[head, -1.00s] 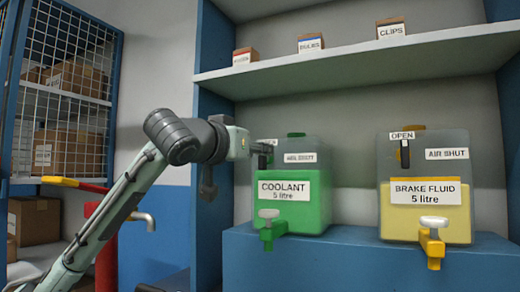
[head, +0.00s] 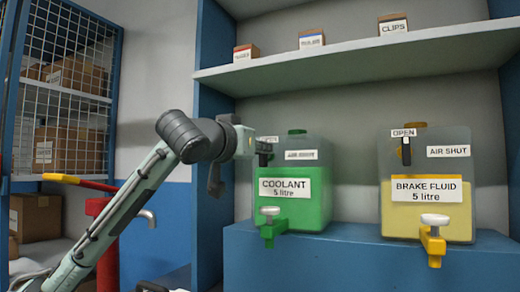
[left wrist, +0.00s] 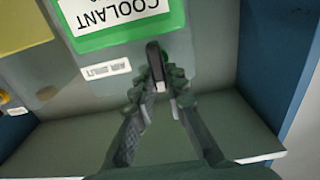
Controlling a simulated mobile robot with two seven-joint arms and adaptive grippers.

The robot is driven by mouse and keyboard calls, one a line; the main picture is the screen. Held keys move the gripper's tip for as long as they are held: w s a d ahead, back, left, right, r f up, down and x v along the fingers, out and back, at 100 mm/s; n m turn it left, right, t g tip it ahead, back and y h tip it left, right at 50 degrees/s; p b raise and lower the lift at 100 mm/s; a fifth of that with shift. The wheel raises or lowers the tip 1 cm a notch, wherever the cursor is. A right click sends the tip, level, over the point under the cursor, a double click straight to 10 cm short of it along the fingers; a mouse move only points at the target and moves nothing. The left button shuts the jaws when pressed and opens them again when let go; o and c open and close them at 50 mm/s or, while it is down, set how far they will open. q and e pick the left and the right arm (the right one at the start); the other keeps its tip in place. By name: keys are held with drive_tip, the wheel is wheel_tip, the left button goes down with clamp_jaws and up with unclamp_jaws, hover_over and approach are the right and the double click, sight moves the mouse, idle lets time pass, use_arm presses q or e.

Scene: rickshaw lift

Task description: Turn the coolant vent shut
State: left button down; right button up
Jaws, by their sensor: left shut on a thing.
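The coolant tank (head: 312,210) is green below and clear above, with a green cap and a green tap. It stands on the blue bench. Its black vent lever (left wrist: 154,56) sits on the upper part, near the AIR SHUT label (left wrist: 107,68). In the head view, the OPEN label (head: 268,139) is above the lever, which my gripper partly hides. My left gripper (left wrist: 163,88) is shut on the lever, with a finger on each side. In the head view the left gripper (head: 256,149) reaches in from the left. My right gripper is not in view.
A brake fluid tank (head: 427,222) with its own black lever and yellow tap stands to the right. A shelf (head: 360,66) with small boxes runs above the tanks. A blue upright panel (head: 214,100) stands close to my left arm. A mesh cabinet (head: 68,100) is at the left.

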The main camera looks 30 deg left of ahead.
use_arm(q)
drive_tip(key=shift+d+f+m, duration=0.25)
drive_tip(key=shift+m, duration=2.75)
drive_tip(key=shift+d+f+m, duration=0.2)
drive_tip(key=shift+m, duration=2.8)
drive_tip(key=shift+d+f+m, duration=0.25)
drive_tip(key=shift+m, duration=2.75)
drive_tip(key=c, duration=1.6)
unclamp_jaws()
drive_tip(key=shift+o, duration=0.2)
